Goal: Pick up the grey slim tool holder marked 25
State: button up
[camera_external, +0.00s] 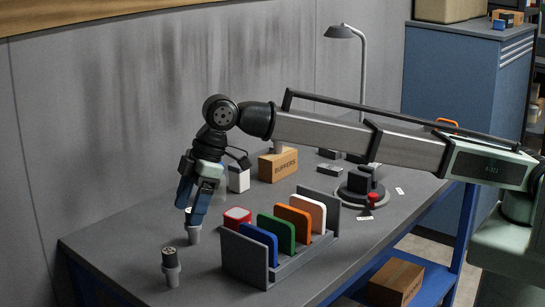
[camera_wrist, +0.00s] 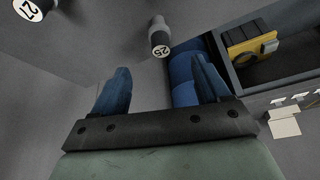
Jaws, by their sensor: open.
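The grey slim tool holder marked 25 (camera_wrist: 159,38) shows in the wrist view ahead of my gripper (camera_wrist: 160,66), roughly centred between the fingertips and a little beyond them. Its round white label faces the camera. Another holder, marked 27 (camera_wrist: 29,10), is cut off at the top left corner. In the external view, my gripper (camera_external: 189,212) points down with blue fingers, open, over a grey holder (camera_external: 194,236) partly hidden behind a finger. A second grey holder (camera_external: 171,268) stands nearer the front. Their numbers are not legible there. Nothing is between the fingers.
A rack (camera_external: 245,258) with blue, green, orange and white plates stands right of the holders. A Buffers carton (camera_external: 278,165), a white box (camera_external: 239,179) and a lamp (camera_external: 345,33) stand farther back. The left table corner is clear.

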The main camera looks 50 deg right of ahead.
aim_at(172, 249)
jog(key=x, duration=1.2)
jog(key=shift+w+a+r, duration=0.15)
jog(key=shift+w+a, duration=0.05)
jog(key=shift+a, duration=0.15)
jog(key=shift+a+f, duration=0.2)
jog(key=shift+f, duration=0.35)
jog(key=shift+c, duration=0.3)
grip_shut()
